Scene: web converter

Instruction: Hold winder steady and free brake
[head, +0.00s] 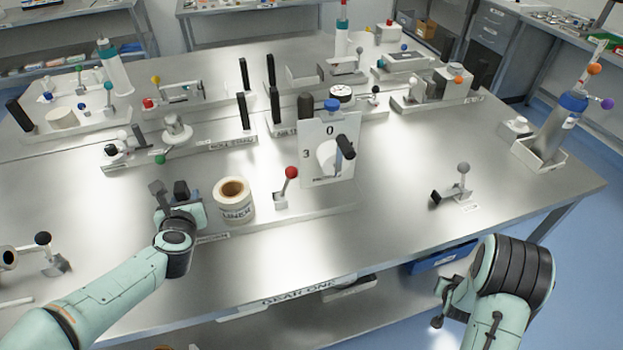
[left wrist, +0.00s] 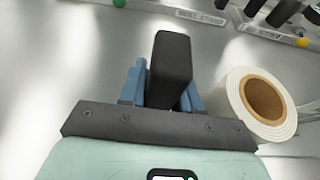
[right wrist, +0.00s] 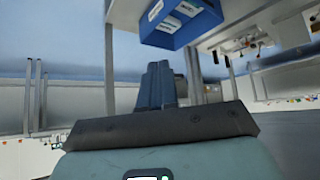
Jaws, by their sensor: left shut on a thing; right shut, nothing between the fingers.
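A white roll with a brown core (head: 235,200), with partly legible lettering on its side, stands on a flat base plate on the table. A lever with a red ball (head: 291,173) stands just right of it. My left gripper (head: 176,205) is left of the roll, its fingers shut on a black upright grip (left wrist: 172,62). In the left wrist view the roll (left wrist: 238,95) is close beside the fingers. My right gripper (right wrist: 160,85) is shut and empty, low at the table's front right. I cannot tell for sure which lever is the brake.
A grey-ball lever (head: 463,169) stands farther right. A blue bin (head: 440,257) sits under the table. The table's front right is mostly clear.

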